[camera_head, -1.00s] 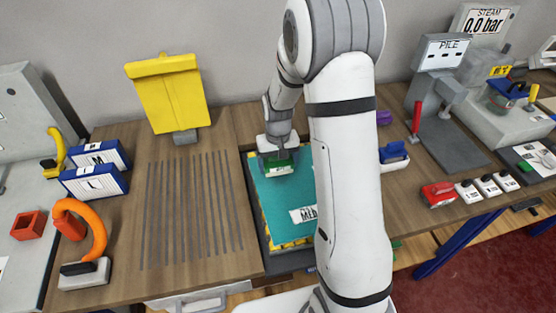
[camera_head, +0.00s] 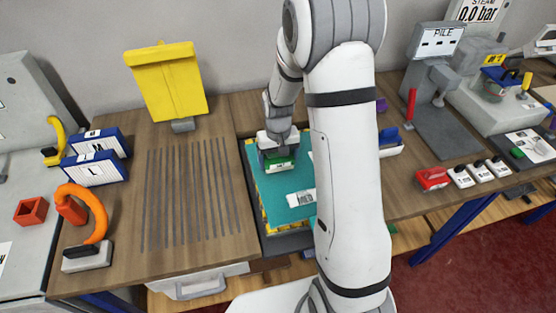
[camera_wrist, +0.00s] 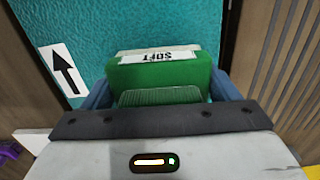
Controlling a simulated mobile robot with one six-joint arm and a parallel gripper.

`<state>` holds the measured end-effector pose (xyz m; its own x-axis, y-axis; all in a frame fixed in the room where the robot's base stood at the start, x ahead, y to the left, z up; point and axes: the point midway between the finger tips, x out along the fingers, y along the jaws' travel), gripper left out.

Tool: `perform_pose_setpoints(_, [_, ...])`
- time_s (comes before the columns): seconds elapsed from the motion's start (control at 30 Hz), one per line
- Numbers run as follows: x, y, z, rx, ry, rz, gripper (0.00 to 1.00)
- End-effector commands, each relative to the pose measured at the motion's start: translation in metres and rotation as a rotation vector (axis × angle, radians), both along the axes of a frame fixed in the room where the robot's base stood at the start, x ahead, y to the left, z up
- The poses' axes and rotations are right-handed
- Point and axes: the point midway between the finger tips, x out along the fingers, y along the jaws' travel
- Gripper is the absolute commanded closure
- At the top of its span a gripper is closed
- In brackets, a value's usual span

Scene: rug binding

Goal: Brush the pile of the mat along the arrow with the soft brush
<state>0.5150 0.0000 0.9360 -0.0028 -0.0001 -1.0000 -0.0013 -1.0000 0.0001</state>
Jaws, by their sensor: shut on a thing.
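My gripper (camera_head: 277,154) is shut on the green soft brush (camera_head: 281,164), near the far end of the teal mat. In the wrist view the brush (camera_wrist: 160,75) sits between the blue fingers of my gripper (camera_wrist: 165,88), with its "SOFT" label showing upside down. The teal mat (camera_head: 276,205) lies on the bench, its right part hidden by my arm. It also shows in the wrist view (camera_wrist: 100,25), where a white card with a black arrow (camera_wrist: 64,70) lies left of the brush. Whether the bristles touch the pile cannot be told.
A slotted wooden area (camera_head: 190,195) lies left of the mat, with blue-and-white boxes (camera_head: 95,172) and an orange-handled tool (camera_head: 90,230) beyond. A yellow board (camera_head: 167,82) stands behind. A pile gauge (camera_head: 438,42) and a red block (camera_head: 432,179) stand right.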

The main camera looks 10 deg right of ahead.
Motion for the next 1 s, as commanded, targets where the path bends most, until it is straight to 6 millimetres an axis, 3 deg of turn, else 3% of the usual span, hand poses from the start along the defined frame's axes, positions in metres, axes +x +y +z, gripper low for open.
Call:
perform_pose_setpoints(0.5, [0.001, 0.000, 0.049, 0.000, -0.002, 0.000, 0.43])
perform_pose_setpoints(1.0, [0.002, 0.000, 0.048, 0.000, -0.003, 0.000, 0.43])
